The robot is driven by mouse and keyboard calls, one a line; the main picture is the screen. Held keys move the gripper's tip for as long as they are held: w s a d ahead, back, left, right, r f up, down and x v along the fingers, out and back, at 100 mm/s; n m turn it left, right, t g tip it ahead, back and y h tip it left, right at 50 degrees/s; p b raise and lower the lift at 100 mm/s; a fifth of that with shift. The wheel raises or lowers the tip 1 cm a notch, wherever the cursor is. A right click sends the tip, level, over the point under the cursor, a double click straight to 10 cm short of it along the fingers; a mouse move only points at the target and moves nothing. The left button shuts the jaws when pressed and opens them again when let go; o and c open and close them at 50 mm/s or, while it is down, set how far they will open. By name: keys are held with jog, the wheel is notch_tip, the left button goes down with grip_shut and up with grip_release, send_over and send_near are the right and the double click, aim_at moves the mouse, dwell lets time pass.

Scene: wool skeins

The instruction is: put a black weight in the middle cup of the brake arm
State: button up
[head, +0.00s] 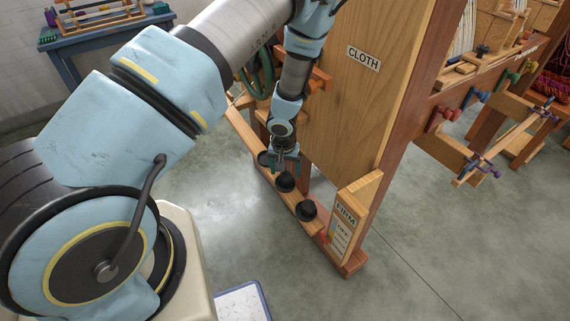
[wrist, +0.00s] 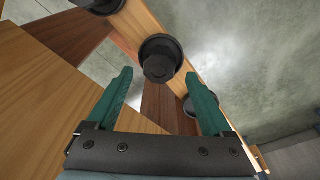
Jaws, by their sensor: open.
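The brake arm (head: 245,138) is a long wooden bar low beside the cloth panel, with three black cups along it. The middle cup (head: 285,184) has a black weight (wrist: 160,64) standing upright in it, a narrower knob on a wide dark rim. My gripper (head: 284,160) is over the bar beside the middle cup. In the wrist view its green fingers (wrist: 162,105) are wide apart with nothing between them, and the weight shows beyond their tips. The near-end cup (head: 307,211) looks filled with black. The far-end cup (head: 264,158) is partly hidden by my gripper.
The wooden panel marked CLOTH (head: 345,100) rises close to the right of my gripper. A block marked FIRM (head: 350,215) stands by the near end of the bar. A blue table (head: 100,30) stands far left.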

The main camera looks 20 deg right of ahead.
aim_at(284, 179)
notch_tip(284, 179, up, 11)
jog(key=s+a+p, duration=0.1)
jog(key=p, duration=0.1)
jog(key=w+a+r+n+h, duration=0.2)
jog(key=w+a+r+n, duration=0.1)
jog(key=a+r, duration=0.9)
jog(key=s+a+r+n+y, duration=0.1)
jog(key=s+a+r, duration=0.2)
jog(key=a+r, duration=0.2)
jog(key=s+a+r+n+y, duration=0.1)
jog(key=s+a+r, duration=0.2)
jog(key=a, duration=0.9)
notch_tip(284, 179, up, 3)
jog(key=shift+r+n+y, duration=0.1)
jog(key=shift+n+y, duration=0.2)
